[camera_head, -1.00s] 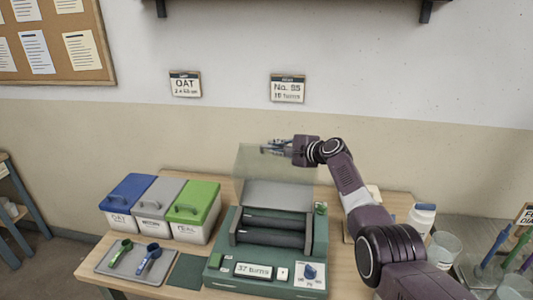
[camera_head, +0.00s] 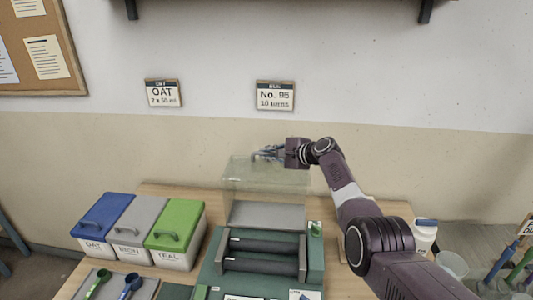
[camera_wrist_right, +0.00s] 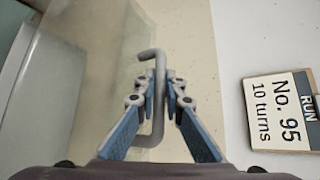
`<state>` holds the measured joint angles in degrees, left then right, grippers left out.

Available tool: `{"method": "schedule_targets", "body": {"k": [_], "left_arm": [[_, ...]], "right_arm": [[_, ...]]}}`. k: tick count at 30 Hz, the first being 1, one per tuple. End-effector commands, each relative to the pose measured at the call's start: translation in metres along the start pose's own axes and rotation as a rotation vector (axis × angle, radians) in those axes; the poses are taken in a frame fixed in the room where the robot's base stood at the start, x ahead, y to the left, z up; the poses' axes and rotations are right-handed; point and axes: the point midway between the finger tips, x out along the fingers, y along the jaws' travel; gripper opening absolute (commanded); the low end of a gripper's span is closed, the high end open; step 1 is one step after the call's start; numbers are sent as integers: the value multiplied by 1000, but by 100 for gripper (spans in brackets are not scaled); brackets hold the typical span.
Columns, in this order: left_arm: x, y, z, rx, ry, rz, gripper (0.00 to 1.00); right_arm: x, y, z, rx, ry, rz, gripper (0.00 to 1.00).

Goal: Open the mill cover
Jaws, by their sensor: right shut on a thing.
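The mill (camera_head: 209,283) is a green machine with two dark rollers (camera_head: 262,252) on the table. Its clear cover (camera_head: 250,178) stands raised at the back of the mill, leaving the rollers exposed. My right gripper (camera_head: 262,153) is at the cover's upper edge. In the right wrist view my right gripper (camera_wrist_right: 162,92) is shut on the grey bar handle (camera_wrist_right: 150,140) of the cover, with a blue-edged finger on each side. My left gripper is in neither view.
Blue, grey and green lidded buckets (camera_head: 173,252) stand left of the mill. Scoops (camera_head: 130,285) lie in front of them. A white bottle (camera_head: 424,238) and a clear beaker (camera_head: 452,265) stand to the right. Wall signs, one reading No. 95 (camera_head: 275,96), hang behind.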

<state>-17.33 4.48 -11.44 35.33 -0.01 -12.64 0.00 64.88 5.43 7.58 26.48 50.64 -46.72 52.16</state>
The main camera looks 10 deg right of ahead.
Motion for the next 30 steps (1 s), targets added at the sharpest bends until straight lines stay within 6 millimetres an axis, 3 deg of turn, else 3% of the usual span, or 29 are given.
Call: {"method": "schedule_targets", "body": {"k": [5, 6, 8, 20, 30], "left_arm": [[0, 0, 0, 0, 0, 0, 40], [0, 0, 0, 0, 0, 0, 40], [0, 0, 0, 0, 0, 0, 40], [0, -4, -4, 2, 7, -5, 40], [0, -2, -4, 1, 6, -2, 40]], "right_arm": [[0, -2, 1, 0, -1, -4, 0], [0, -2, 1, 0, -1, -4, 12], [0, -2, 1, 0, -1, -4, 16], [-3, 0, -1, 0, 0, -2, 16], [-27, 0, 0, -1, 0, -2, 16]]}}
